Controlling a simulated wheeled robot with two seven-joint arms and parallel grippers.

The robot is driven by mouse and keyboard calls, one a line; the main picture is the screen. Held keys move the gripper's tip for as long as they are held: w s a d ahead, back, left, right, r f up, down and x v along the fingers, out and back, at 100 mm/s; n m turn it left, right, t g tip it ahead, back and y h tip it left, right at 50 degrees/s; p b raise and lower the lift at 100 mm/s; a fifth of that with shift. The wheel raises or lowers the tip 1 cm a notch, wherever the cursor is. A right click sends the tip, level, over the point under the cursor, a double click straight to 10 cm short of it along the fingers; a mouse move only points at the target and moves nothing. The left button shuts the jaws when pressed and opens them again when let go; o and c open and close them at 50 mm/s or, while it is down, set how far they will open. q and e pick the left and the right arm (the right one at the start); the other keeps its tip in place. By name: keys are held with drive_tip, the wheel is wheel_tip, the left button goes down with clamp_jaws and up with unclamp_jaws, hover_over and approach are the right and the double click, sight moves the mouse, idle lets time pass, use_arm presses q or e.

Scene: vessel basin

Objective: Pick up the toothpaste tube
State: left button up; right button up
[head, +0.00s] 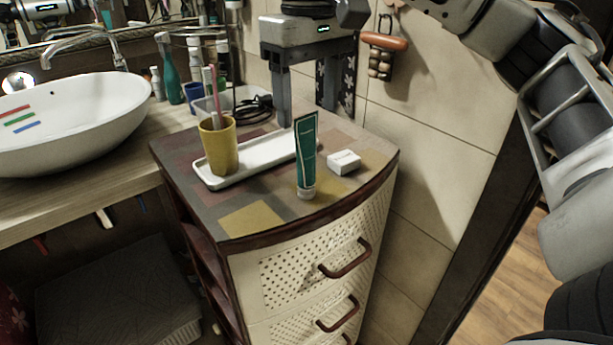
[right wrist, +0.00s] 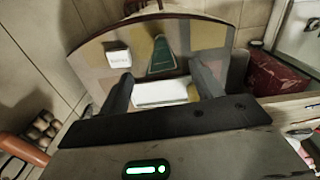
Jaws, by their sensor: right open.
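The green toothpaste tube (head: 307,150) stands upright on its white cap, tilted slightly, near the front of the cabinet top. My right gripper (head: 305,112) is open and points down behind the tube, over the right end of the white tray. Its fingers appear on either side of the tube in the head view, but the tube stands in front of them, apart. In the right wrist view the tube (right wrist: 161,57) shows beyond the open, empty fingers, roughly between them. My left gripper is not in view.
The white tray (head: 258,160) bears a yellow cup (head: 219,147) with toothbrushes. A small white box (head: 344,162) lies just right of the tube. A dark coiled cable (head: 252,108) lies behind. The sink (head: 70,115) is at left, a tiled wall at right. The cabinet's front-left top is clear.

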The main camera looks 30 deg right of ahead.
sight(306, 115)
wheel_tip(306, 115, down, 5)
drive_tip(key=shift+a+f, duration=0.1)
drive_tip(key=c, duration=1.3)
